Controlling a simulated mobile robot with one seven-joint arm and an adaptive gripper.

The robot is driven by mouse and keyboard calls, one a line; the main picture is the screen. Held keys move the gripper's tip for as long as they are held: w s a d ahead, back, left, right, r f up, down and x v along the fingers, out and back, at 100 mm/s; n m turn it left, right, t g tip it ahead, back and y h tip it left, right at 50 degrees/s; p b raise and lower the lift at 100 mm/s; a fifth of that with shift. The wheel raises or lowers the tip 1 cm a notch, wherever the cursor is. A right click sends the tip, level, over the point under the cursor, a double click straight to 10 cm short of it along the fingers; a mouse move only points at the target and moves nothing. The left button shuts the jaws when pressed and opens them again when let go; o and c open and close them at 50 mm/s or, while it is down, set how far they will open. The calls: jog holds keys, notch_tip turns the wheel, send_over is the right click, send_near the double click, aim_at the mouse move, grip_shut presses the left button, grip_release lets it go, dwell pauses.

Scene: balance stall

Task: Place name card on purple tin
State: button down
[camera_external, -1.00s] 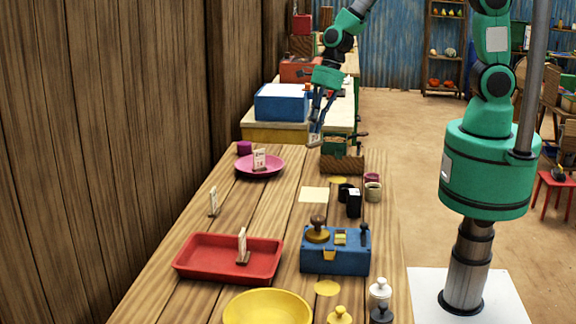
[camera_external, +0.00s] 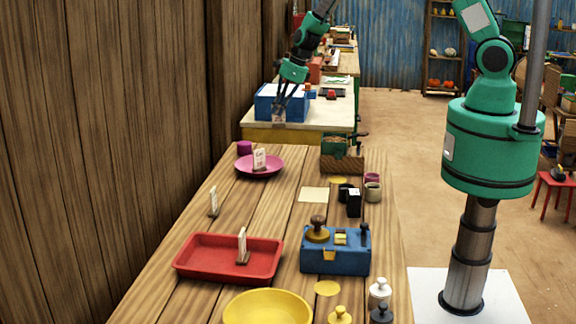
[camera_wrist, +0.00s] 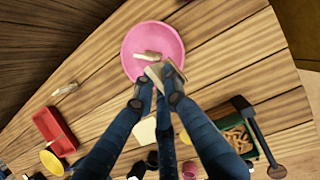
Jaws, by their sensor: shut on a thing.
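The purple tin (camera_external: 244,148) stands at the far left end of the wooden table in the external view, just behind the pink plate (camera_external: 249,174). I cannot make the tin out surely in the wrist view. My gripper (camera_external: 278,116) is up in the air, seen in front of the blue box, beyond and right of the tin. In the wrist view my gripper (camera_wrist: 160,72) is shut on a small pale name card (camera_wrist: 153,74), seen over the pink plate (camera_wrist: 171,28). Fingers hide part of the card.
Another card (camera_external: 260,159) stands on the pink plate, one (camera_external: 213,202) on the wood, and one (camera_external: 242,245) in the red tray (camera_external: 196,266). A green box (camera_external: 341,148) is at the table's far right. A blue box (camera_external: 266,104) stands beyond.

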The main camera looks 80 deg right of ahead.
jog(key=shift+m+h, duration=0.3)
jog(key=shift+m, duration=0.6)
jog(key=shift+w+d+f+p, duration=0.25)
jog(key=shift+d+f, duration=0.8)
jog(key=shift+d, duration=0.15)
jog(key=shift+w+d+f+p, duration=0.2)
jog(key=shift+d+f, duration=0.85)
jog(key=shift+d, duration=0.2)
jog(key=shift+w+d+f+p, duration=0.25)
jog(key=shift+d+f, duration=0.8)
jog(key=shift+d, duration=0.15)
jog(key=shift+w, duration=0.15)
jog(key=p, duration=0.4)
send_over(244, 143)
jog(key=shift+f, duration=0.75)
jog(key=shift+f, duration=0.1)
jog(key=shift+f+p, duration=0.5)
jog(key=shift+f, duration=1.15)
